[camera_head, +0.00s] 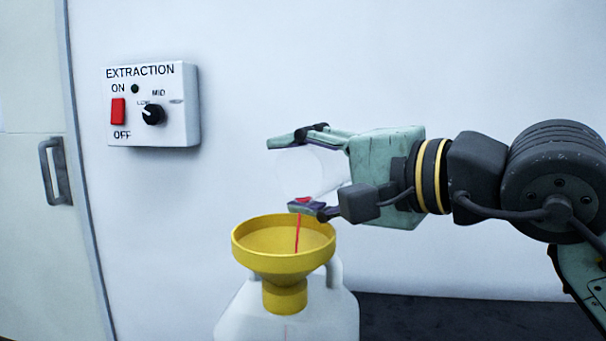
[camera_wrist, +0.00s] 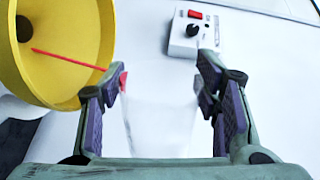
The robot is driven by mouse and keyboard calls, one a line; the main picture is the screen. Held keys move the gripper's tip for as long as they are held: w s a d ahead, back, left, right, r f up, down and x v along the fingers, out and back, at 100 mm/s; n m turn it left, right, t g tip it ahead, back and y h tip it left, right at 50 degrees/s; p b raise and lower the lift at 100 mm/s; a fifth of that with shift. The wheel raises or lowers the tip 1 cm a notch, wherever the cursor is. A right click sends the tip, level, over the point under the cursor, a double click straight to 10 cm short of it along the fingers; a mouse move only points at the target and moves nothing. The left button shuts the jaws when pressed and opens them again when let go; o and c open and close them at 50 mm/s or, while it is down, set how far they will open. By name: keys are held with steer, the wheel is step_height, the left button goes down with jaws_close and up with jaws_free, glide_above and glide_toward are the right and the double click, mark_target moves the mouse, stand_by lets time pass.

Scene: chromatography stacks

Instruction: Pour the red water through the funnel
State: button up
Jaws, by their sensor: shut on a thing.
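My gripper (camera_head: 307,172) is shut on a clear cup (camera_head: 305,172), which is tilted above the yellow funnel (camera_head: 284,262). In the wrist view the cup (camera_wrist: 160,122) is between the two fingers of my gripper (camera_wrist: 163,95). A little red water (camera_head: 303,200) sits at the cup's lower lip. A thin red stream (camera_head: 298,232) falls from it into the funnel's bowl. The funnel stands in the neck of a white jug (camera_head: 240,315). The stream also shows in the wrist view (camera_wrist: 68,59), in front of the funnel (camera_wrist: 85,25).
A white extraction control box (camera_head: 180,120) with a red switch and a black knob is on the wall at the left. A cabinet door with a handle (camera_head: 55,172) is at the far left. A dark surface (camera_head: 440,315) lies right of the jug.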

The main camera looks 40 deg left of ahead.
steer(key=shift+s+n, duration=0.2)
steer(key=shift+n, duration=0.3)
steer(key=shift+w+r+m, duration=0.35)
steer(key=shift+w+m, duration=0.15)
steer(key=shift+m, duration=0.7)
steer(key=shift+w+r+m+g+p, duration=0.35)
steer(key=shift+r+m+p, duration=0.35)
steer(key=shift+m+p, duration=0.15)
steer(key=shift+w+r+m, duration=0.1)
steer(key=shift+r+m, duration=0.05)
steer(key=shift+m, duration=0.4)
